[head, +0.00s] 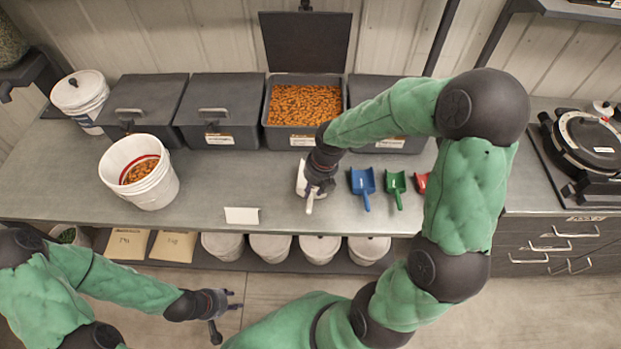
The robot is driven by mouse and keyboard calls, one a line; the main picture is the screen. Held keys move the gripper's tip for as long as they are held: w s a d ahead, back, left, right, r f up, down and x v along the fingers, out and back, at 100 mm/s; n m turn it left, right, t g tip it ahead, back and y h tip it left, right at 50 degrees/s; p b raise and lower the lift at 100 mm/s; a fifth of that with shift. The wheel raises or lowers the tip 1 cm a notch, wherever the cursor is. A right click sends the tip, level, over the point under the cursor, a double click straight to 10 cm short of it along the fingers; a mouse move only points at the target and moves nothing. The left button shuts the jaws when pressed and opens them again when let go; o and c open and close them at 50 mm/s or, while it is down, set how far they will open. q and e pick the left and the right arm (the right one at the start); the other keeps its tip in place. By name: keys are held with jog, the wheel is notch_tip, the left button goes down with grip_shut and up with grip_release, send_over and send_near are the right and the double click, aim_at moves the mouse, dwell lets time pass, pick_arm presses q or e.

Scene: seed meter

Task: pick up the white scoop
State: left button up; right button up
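The white scoop (309,203) lies on the grey counter in front of the open bin, left of the other scoops. My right gripper (317,188) is right over it and hides part of the scoop; its handle points toward the counter's front edge. I cannot tell whether the fingers are open, or whether they touch the scoop. My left gripper (226,315) is open and empty, over the floor in front of the counter.
A blue scoop (362,183), a green scoop (396,185) and a partly hidden red scoop (421,182) lie to the right. The open bin (265,112) holds orange pellets. A white bucket (150,190) stands left. A blank card (242,216) sits near the front edge.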

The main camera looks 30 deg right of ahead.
aim_at(309, 199)
jog(key=shift+a+f, duration=0.1)
jog(key=shift+f, duration=0.7)
jog(key=shift+w+a+f+b, duration=0.1)
jog(key=shift+w+f+b, duration=0.15)
jog(key=shift+f, duration=0.45)
jog(key=f, duration=0.1)
jog(key=f+b, duration=0.1)
jog(key=f, duration=0.1)
jog(key=f+b, duration=0.1)
jog(key=f, duration=0.1)
jog(key=shift+w+a, duration=0.25)
jog(key=shift+r, duration=0.1)
grip_shut()
